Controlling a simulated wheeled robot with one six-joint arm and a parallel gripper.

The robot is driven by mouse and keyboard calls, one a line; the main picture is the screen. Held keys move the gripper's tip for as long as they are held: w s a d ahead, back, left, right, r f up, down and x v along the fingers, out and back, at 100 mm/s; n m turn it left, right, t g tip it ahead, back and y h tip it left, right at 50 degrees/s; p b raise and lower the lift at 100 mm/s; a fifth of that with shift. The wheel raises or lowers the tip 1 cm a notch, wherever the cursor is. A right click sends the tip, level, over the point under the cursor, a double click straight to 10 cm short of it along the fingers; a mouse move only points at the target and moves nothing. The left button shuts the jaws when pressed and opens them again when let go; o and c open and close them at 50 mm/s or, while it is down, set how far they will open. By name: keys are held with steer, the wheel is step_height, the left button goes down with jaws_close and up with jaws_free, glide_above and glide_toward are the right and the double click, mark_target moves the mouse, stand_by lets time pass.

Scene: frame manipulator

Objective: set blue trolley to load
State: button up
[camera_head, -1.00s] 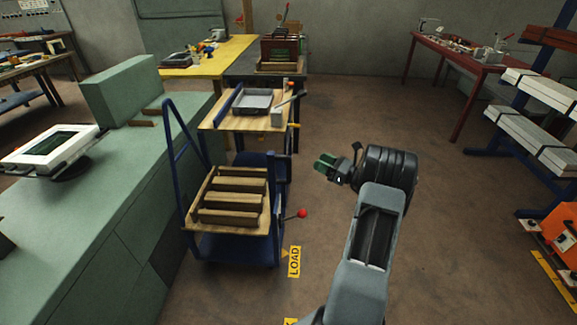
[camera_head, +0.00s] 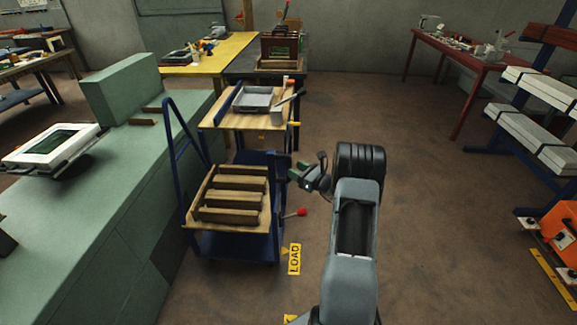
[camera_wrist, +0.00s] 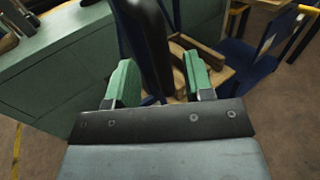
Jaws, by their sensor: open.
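The blue trolley (camera_head: 238,250) stands beside the green bench, with a slotted wooden tray (camera_head: 207,224) on top and a tall blue handle on its left. A lever with a red knob (camera_head: 302,212) sticks out from its right side. A yellow LOAD label (camera_head: 294,260) with an arrow lies on the floor by the lever. My gripper (camera_head: 298,175) is open and empty, above and to the right of the trolley, apart from the knob. In the wrist view its green fingers (camera_wrist: 157,84) stand wide apart, with part of the wooden tray (camera_wrist: 217,76) beyond them. The knob is not visible there.
The green bench (camera_head: 115,235) runs along the left. A second blue-framed wooden-topped stand (camera_head: 232,121) with a grey tray is behind the trolley. Another yellow label (camera_head: 296,319) is at the bottom edge.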

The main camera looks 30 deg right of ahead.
mark_target(289, 165)
steer(key=shift+x, duration=2.05)
steer(key=shift+c, duration=0.2)
jaws_close()
